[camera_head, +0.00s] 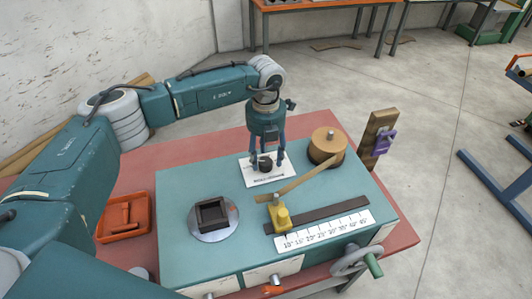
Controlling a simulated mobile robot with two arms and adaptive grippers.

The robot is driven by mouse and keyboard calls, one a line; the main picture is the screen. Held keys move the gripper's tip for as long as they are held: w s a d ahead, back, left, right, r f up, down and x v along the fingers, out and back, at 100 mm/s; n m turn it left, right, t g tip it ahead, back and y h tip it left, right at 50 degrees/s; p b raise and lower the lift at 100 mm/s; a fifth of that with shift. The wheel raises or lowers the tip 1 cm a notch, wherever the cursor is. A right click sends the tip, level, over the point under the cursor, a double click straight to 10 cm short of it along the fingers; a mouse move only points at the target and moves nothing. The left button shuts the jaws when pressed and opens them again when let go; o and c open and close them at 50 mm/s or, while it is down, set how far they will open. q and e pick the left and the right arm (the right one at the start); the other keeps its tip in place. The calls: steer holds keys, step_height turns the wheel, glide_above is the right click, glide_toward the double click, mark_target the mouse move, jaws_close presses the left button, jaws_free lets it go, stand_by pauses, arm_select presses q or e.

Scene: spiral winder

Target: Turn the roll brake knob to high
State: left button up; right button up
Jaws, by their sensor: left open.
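The dark roll brake knob (265,166) stands on a white label plate (257,178) on top of the teal winder box (180,255). The print on the plate is too small to read, so the knob's setting cannot be told. My left gripper (266,162) points straight down over the knob, open, with its fingers on either side of it. Whether the fingers touch the knob cannot be told. The gripper hides part of the knob and plate. My right gripper is not in view.
A tan roll (327,146) with a wooden strip (310,178) leads to a yellow slider (279,216) beside a printed scale (325,230). A square dark holder (212,214), handwheel (358,262), orange tray (124,228) and wooden post with purple part (385,143) stand around.

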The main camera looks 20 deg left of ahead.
arm_select(q)
steer(key=shift+f, duration=0.5)
steer(key=c, duration=0.4)
steer(key=shift+s, duration=0.1)
steer(key=c, duration=0.7)
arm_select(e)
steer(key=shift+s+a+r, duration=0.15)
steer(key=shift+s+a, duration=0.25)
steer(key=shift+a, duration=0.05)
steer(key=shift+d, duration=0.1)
